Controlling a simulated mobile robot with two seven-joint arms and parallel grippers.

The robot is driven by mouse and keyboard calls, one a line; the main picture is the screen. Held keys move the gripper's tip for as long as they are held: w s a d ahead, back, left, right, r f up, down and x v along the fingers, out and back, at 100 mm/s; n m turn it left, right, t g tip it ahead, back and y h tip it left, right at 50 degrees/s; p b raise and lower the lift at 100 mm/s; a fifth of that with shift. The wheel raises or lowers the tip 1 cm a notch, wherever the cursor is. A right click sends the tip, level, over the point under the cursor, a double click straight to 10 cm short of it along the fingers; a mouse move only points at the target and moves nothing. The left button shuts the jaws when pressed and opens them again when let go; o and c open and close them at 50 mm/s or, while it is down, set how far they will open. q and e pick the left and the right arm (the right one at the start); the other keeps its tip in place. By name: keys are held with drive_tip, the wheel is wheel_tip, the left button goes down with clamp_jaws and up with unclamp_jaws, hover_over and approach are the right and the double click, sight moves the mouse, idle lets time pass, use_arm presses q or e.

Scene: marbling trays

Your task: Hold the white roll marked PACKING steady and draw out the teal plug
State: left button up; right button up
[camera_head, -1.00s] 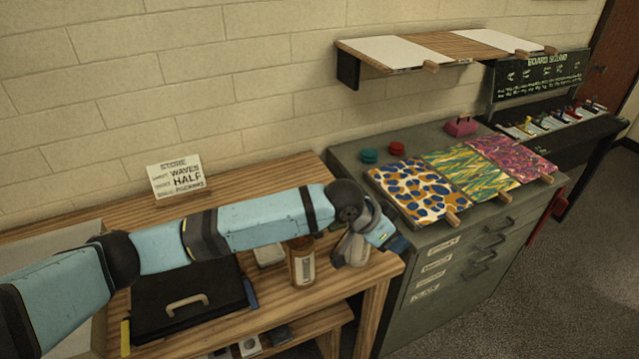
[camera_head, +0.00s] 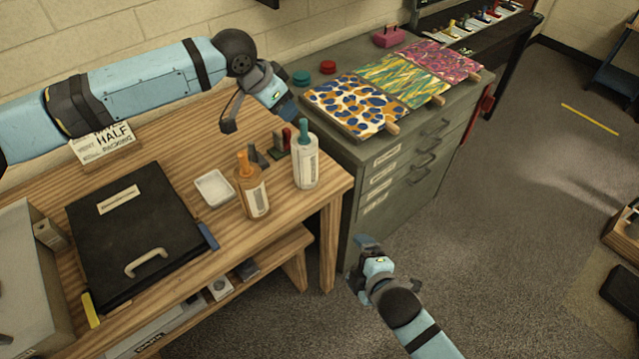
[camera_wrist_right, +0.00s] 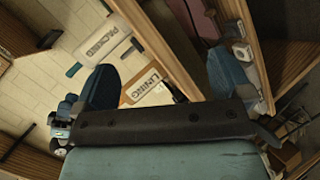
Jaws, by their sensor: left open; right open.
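The white roll (camera_head: 306,170) stands upright near the right end of the wooden table, with the teal plug (camera_head: 303,133) in its top. In the right wrist view the white roll (camera_wrist_right: 98,40) shows the word PACKING, with the dark teal plug (camera_wrist_right: 74,70) at its end. My left gripper (camera_head: 262,116) is open and empty, above and behind the roll, to its left. My right gripper (camera_head: 360,266) is open and empty, in front of the table's right end, lower in the picture than the roll and apart from it.
A brown roll (camera_head: 254,198) with an orange plug (camera_head: 243,164) stands close left of the white one; its label reads LINING in the wrist view (camera_wrist_right: 146,86). A small white dish (camera_head: 213,188) and black case (camera_head: 135,235) lie further left. A grey cabinet (camera_head: 372,150) stands right.

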drive_tip(key=w+a+r+n+t, duration=0.1)
drive_tip(key=w+a+r+n, duration=0.35)
drive_tip(key=w+n, duration=0.4)
drive_tip(key=n+t+h, duration=0.1)
drive_tip(key=n+t, duration=0.1)
drive_tip(key=n, duration=1)
approach(308, 164)
drive_tip(key=x, duration=1.2)
drive_tip(key=shift+w+a+f, duration=0.1)
drive_tip(key=shift+w+f, duration=0.05)
drive_tip(key=shift+w, duration=0.05)
drive_tip(key=c, duration=1.1)
